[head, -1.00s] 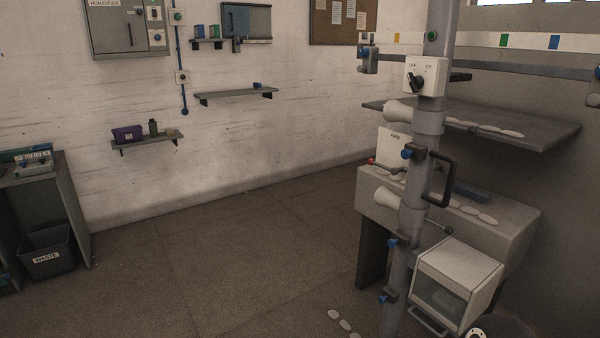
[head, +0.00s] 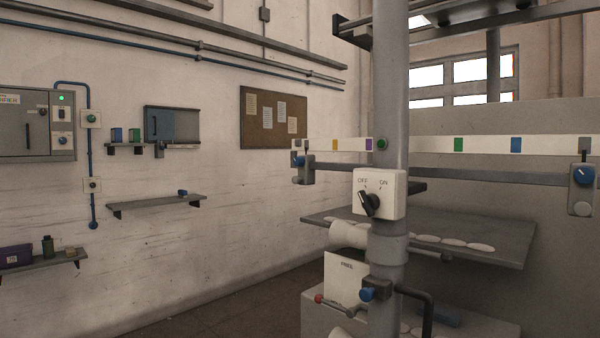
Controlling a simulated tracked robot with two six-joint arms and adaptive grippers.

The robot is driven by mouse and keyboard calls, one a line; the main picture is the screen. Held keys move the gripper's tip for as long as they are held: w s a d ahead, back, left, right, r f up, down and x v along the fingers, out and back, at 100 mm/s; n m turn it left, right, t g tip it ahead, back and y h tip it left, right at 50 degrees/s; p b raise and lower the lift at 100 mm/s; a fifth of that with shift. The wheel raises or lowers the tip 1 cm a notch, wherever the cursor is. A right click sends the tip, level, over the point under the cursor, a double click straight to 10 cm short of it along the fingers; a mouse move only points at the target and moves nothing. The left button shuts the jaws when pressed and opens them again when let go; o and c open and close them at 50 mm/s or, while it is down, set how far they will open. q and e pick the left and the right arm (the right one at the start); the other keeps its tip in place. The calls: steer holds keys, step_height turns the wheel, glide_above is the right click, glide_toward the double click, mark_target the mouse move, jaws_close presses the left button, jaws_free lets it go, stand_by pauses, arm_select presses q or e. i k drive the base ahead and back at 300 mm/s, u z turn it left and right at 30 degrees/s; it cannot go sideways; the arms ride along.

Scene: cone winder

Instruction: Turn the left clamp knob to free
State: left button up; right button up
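The left clamp (head: 303,174) is a small grey block at the left end of a long dark rail, left of the grey post. Its blue knob (head: 298,160) shows small at the upper left of the block; I cannot make out where it points. The right clamp (head: 581,197) is a lighter plate at the right edge of the view, with a larger blue knob (head: 584,175) bearing a white mark. A white strip (head: 430,145) with coloured patches runs between the clamps. Neither of my grippers is in view.
The grey post (head: 391,90) stands in front of the rail and carries an OFF/ON switch box (head: 393,185) with a black knob. A grey shelf (head: 500,230) with pale flat pieces lies below the rail. Wall shelves (head: 155,204) and a cork board (head: 274,118) are at the left.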

mark_target(298, 160)
steer(key=u, duration=0.15)
steer(key=k, duration=0.85)
steer(key=z, duration=0.2)
steer(key=i, duration=0.85)
steer(key=u, duration=0.45)
steer(key=i, duration=0.75)
steer(key=u, duration=0.95)
steer(key=i, duration=1.25)
steer(key=z, duration=0.6)
steer(key=i, duration=0.55)
steer(key=z, duration=0.6)
